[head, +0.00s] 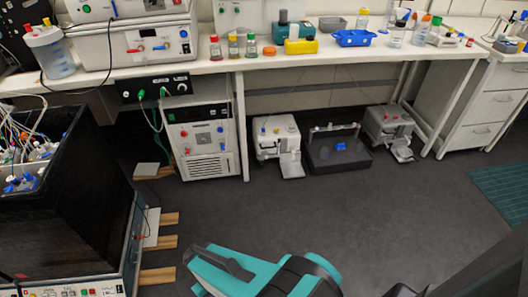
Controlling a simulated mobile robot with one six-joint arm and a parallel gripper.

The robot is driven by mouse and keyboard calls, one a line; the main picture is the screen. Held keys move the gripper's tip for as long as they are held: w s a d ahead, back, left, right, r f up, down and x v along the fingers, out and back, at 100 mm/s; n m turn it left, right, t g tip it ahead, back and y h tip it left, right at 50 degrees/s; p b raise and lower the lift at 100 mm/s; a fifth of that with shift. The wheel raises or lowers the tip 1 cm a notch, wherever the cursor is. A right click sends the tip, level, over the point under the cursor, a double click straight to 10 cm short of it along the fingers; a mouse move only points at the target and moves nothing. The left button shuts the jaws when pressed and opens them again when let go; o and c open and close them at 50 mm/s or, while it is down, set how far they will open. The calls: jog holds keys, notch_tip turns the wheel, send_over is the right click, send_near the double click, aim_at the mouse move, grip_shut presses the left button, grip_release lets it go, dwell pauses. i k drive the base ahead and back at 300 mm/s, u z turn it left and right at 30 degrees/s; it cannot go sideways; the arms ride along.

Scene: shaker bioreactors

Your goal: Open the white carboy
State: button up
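A whitish, translucent jug-like container (49,54) stands upright on the bench at the far left. Teal and black parts of my own body show at the bottom edge, well apart from the bench.
A long white bench (270,63) carries instruments, small bottles, a yellow box (300,46) and a blue tray (354,38). A black box-like unit (70,200) stands at the left front. A white cabinet unit (200,140) and several devices sit below the bench. The grey floor (290,215) between is clear.

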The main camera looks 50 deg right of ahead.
aim_at(280, 144)
jog(key=z, duration=0.15)
jog(key=i, duration=0.95)
jog(key=u, duration=0.1)
